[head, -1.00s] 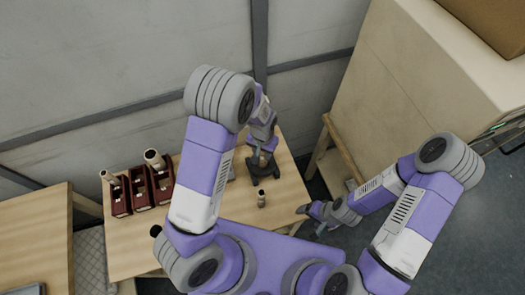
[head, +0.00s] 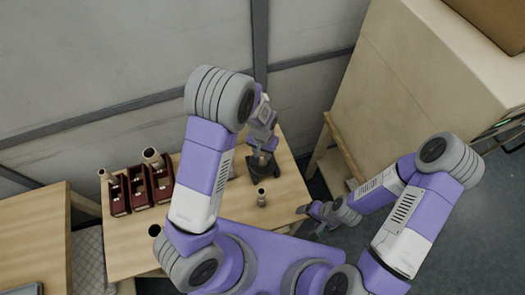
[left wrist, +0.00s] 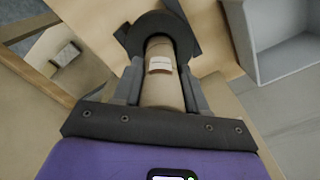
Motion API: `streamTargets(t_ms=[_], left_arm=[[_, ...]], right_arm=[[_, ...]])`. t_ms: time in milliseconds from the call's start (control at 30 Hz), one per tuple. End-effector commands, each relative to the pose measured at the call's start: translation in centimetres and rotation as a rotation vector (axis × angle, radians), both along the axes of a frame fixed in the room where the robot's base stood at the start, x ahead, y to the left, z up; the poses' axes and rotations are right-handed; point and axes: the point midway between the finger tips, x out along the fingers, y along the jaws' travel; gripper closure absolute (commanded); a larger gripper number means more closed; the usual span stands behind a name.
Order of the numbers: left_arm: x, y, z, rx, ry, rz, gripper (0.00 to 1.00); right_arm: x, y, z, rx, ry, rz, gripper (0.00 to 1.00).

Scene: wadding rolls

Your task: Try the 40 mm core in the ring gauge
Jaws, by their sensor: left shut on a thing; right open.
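My left gripper (head: 264,155) is shut on a brown cardboard core (left wrist: 163,92) with a small white label. The dark ring gauge (head: 264,174) stands on the table right below this gripper. In the left wrist view the core's far end meets the dark gauge (left wrist: 132,38); I cannot tell how far inside the ring it is. Another small core (head: 262,199) stands upright on the table in front of the gauge. My right gripper (head: 316,214) is open and empty beside the table's right edge.
Dark red bins (head: 139,188) with cores in them stand at the table's left. A wooden table (head: 125,246) carries these. A large beige cabinet (head: 415,80) stands right; a wall is behind.

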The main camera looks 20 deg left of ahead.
Motion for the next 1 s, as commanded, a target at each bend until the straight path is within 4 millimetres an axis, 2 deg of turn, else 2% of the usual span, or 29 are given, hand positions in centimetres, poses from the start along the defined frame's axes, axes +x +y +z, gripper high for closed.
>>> streamTargets(t_ms=[1000], left_arm=[[0.01,0.00,-1.10,0.000,0.000,0.001,0.88]], right_arm=[[0.00,0.00,-0.98,0.000,0.000,0.000,0.22]])
